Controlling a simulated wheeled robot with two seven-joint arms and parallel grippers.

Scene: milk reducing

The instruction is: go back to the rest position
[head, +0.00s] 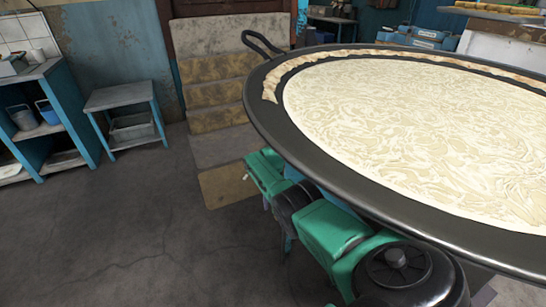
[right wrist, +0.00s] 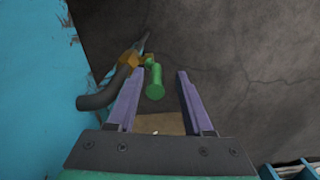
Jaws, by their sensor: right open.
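My right gripper (right wrist: 160,74) is open in the right wrist view, its two purple fingers spread apart. A green cylindrical handle (right wrist: 155,84) on a brass valve (right wrist: 131,58) appears between the fingertips. I see no finger closed on it, and the depth between them is hard to tell. A dark grey hose or pipe (right wrist: 97,101) runs from the valve beside the left finger. In the head view a green and black arm of mine reaches below the pan, and its fingers cannot be made out. My left gripper is in neither view.
A wide dark pan (head: 262,115) of creamy milk (head: 410,125) fills the right side of the head view. A blue surface (right wrist: 40,90) lies close left of the right gripper. Steps (head: 215,95), a small table (head: 120,95) and blue shelves (head: 45,120) stand behind. Grey floor is clear at lower left.

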